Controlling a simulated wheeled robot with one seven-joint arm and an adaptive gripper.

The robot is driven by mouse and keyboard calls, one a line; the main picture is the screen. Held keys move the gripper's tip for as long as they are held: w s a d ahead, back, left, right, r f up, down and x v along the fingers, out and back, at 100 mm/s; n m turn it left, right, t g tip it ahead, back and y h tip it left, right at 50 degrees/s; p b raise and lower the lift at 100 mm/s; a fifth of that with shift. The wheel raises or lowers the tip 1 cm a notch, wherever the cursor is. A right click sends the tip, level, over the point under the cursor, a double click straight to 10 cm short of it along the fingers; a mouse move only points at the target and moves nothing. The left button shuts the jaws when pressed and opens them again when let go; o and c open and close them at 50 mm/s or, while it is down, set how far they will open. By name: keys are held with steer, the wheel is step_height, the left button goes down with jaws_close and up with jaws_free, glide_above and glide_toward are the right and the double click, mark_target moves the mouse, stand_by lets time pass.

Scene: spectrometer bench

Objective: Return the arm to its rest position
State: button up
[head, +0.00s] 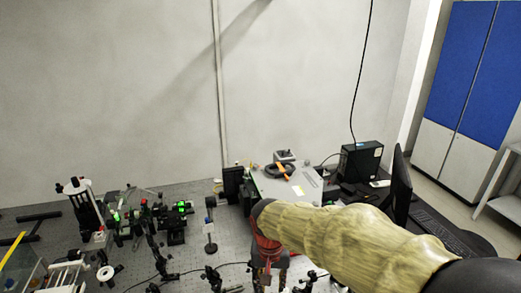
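My arm, in a pale yellow sleeve (345,235), reaches in from the lower right of the head view. It ends in my gripper (274,280), dark with reddish parts, over the optical bench (190,278) near the bottom middle. The fingertips run toward the bottom edge of the picture and are small and dark against the bench. I cannot tell whether they are open or shut, or whether they hold anything.
Several dark optical mounts (175,225) with green lights stand left of my gripper. A grey box (290,185) stands behind it. A black computer case (362,162), monitor (400,185) and keyboard (445,230) are right. A blue-and-white cabinet (470,85) stands far right.

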steer(key=s+d+r+n+t+b, duration=0.1)
steer(key=s+d+t+b, duration=0.3)
steer(key=s+d+b, duration=0.8)
steer(key=s+d+r, duration=0.1)
steer(key=s+d, duration=0.2)
steer(key=s, duration=0.3)
steer(key=shift+d+t+y, duration=0.3)
steer(key=shift+d+t, duration=0.05)
steer(key=shift+t, duration=0.05)
